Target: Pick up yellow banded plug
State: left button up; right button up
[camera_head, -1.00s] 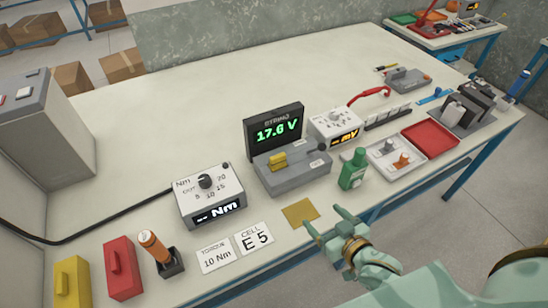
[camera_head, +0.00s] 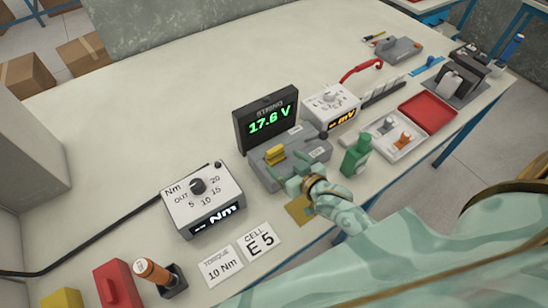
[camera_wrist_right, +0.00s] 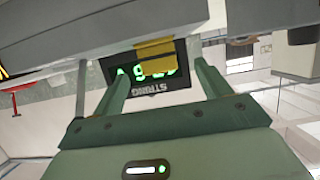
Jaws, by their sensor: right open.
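The yellow plug (camera_head: 275,154) sits on the grey block (camera_head: 270,178) in front of the black display reading 17.6 V. Its bands cannot be made out at this size. My right gripper (camera_head: 294,176) is open at the front edge of the block, close to the plug and just to its right. In the right wrist view the yellow plug (camera_wrist_right: 155,58) shows between and beyond the two open fingers (camera_wrist_right: 162,75), with the display behind it. Whether the fingers touch it cannot be told. My left gripper is not in view.
A green bottle (camera_head: 356,155) stands right of my gripper. A torque meter (camera_head: 203,200) stands left of the block, and an mV meter (camera_head: 331,108) right of the display (camera_head: 267,120). A mustard patch (camera_head: 297,212) lies below my wrist. The back of the table is clear.

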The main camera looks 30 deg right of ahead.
aim_at(277, 154)
jog(key=x, duration=0.2)
jog(key=shift+w, duration=0.25)
jog(key=b+x, duration=0.1)
jog(key=x, duration=0.3)
jog(key=shift+w+d+f, duration=0.1)
jog(key=shift+w+d, duration=0.05)
jog(key=shift+w, duration=0.05)
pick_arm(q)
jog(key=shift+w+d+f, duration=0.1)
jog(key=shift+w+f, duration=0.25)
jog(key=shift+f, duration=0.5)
pick_arm(e)
jog(key=c, duration=1.1)
